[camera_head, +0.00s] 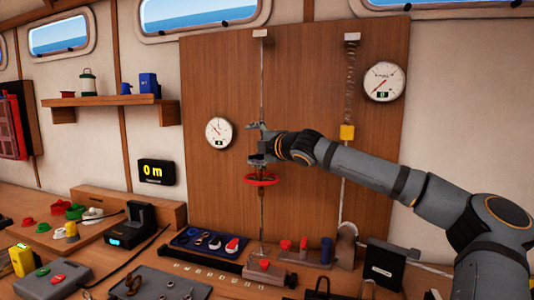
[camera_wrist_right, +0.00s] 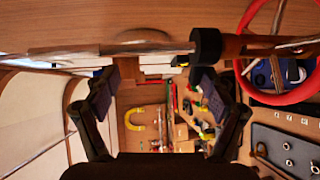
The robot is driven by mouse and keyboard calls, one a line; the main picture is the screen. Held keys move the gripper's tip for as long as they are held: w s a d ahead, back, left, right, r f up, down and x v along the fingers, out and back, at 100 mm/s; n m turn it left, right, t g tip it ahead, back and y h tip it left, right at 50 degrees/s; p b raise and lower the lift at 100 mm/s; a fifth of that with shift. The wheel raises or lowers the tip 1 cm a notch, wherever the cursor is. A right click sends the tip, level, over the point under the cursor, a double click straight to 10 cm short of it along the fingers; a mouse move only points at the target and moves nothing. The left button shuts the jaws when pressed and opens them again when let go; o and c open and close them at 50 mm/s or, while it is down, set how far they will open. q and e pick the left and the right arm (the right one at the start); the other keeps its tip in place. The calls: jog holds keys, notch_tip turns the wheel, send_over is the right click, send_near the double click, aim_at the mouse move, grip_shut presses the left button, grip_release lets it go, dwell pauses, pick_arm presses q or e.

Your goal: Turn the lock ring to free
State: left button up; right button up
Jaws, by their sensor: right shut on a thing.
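My right gripper (camera_head: 259,143) reaches in from the right to the vertical line in front of the wooden panel. Its two fingers lie one above the other and still show a gap, but it is shut on the lock ring. In the wrist view a black collar, which I take for the lock ring (camera_wrist_right: 207,47), sits on the rod near the right-hand fingertip; the exact contact is unclear. A red hoop wheel (camera_head: 262,180) is around the same line just below the gripper, apart from it. My left gripper is not in view.
A dial gauge (camera_head: 219,133) hangs left of the line. A display (camera_head: 156,171) reads 0 m.

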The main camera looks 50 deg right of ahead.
jog(key=shift+s+r+b, duration=0.3)
jog(key=shift+s+r, duration=0.2)
jog(key=shift+r, duration=0.3)
jog(key=shift+s+b, duration=0.2)
jog(key=shift+b, duration=0.1)
jog(key=shift+c, duration=0.3)
jog(key=shift+s+a+r+t+b, duration=0.15)
jog(key=shift+s+b, duration=0.15)
jog(key=shift+s, duration=0.2)
jog(key=shift+s+a+r+t+b, duration=0.15)
jog(key=shift+s+b, duration=0.15)
jog(key=shift+s, duration=0.15)
jog(key=c, duration=0.4)
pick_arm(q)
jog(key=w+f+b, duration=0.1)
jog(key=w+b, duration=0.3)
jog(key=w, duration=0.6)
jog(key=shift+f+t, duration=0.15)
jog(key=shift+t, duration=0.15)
pick_arm(e)
jog(key=s, duration=0.2)
jog(key=s+a, duration=0.1)
jog(key=s, duration=0.1)
jog(key=s+a, duration=0.1)
jog(key=s, duration=0.1)
jog(key=shift+r, duration=0.15)
jog(key=shift+c, duration=0.2)
